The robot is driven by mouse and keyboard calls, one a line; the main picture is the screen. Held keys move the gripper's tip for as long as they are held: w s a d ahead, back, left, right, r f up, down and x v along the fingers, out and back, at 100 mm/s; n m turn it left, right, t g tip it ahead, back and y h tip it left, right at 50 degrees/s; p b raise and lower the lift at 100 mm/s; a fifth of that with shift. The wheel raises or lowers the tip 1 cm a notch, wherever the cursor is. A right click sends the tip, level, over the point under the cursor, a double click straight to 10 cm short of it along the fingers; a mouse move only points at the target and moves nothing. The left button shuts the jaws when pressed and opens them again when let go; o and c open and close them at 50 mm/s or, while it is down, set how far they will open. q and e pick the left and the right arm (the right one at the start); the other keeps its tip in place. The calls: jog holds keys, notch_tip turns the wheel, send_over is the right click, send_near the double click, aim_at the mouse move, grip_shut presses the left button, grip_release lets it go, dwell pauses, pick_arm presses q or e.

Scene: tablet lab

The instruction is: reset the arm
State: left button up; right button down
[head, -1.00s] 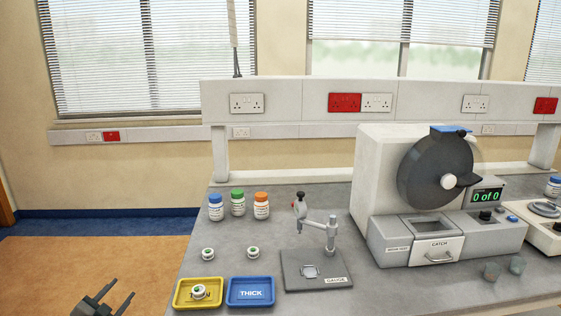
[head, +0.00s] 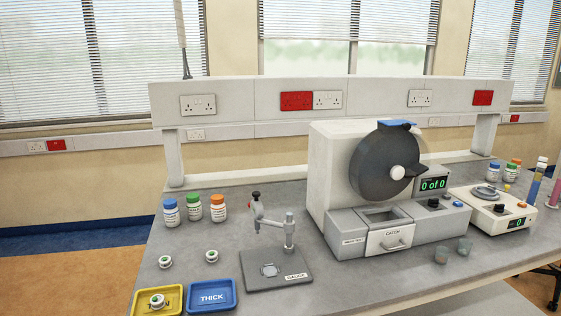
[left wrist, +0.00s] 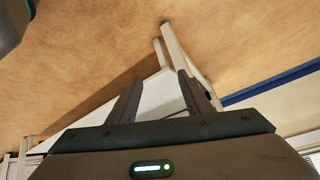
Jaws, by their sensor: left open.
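My left gripper (left wrist: 158,92) shows in the left wrist view with its two dark fingers apart and nothing between them. It hangs clear of the bench, with the brown floor and pale bench legs behind it. In the head view neither gripper is in the picture. On the bench, a yellow tray (head: 140,302) at the front left holds a small round white and green piece (head: 157,300). A blue tray marked THICK (head: 230,306) beside it is empty. Two similar pieces, one left (head: 165,262) and one right (head: 212,257), lie behind the trays.
A gauge stand (head: 290,281) is right of the trays. Behind are several capped bottles (head: 193,209). A large machine with a dark drum (head: 362,174) and a CATCH drawer (head: 390,240) fills the middle. A scale (head: 505,214) stands at right. Open floor (head: 60,282) lies left of the bench.

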pick_arm(q)
jog(key=s+d+f+g+h, duration=0.1)
jog(key=s+d+f, duration=0.4)
jog(key=s+d, duration=0.7)
jog(key=shift+s+f+n+g, duration=0.2)
jog(key=shift+s+n+g, duration=0.1)
jog(key=shift+s+g, duration=0.25)
